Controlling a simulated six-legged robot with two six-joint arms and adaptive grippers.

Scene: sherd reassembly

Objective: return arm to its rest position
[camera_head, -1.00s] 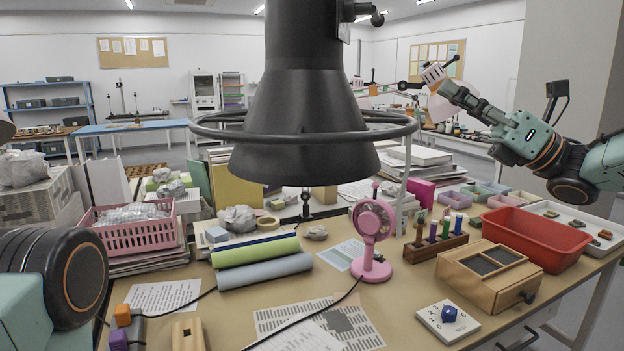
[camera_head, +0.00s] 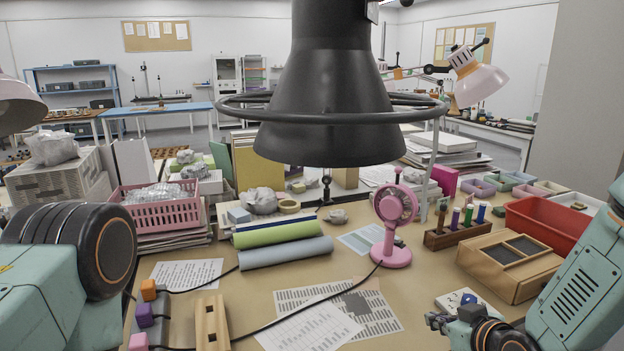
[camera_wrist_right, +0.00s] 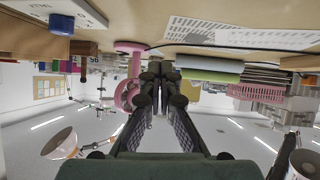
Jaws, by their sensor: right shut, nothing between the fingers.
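My right arm, pale green and black, comes in at the lower right of the head view.
A pink fan (camera_head: 395,215) stands mid-table with a black cable. A wooden box (camera_head: 500,268) and red bin (camera_head: 548,222) are at right, close to my right arm. Printed sheets (camera_head: 330,315) lie in front.

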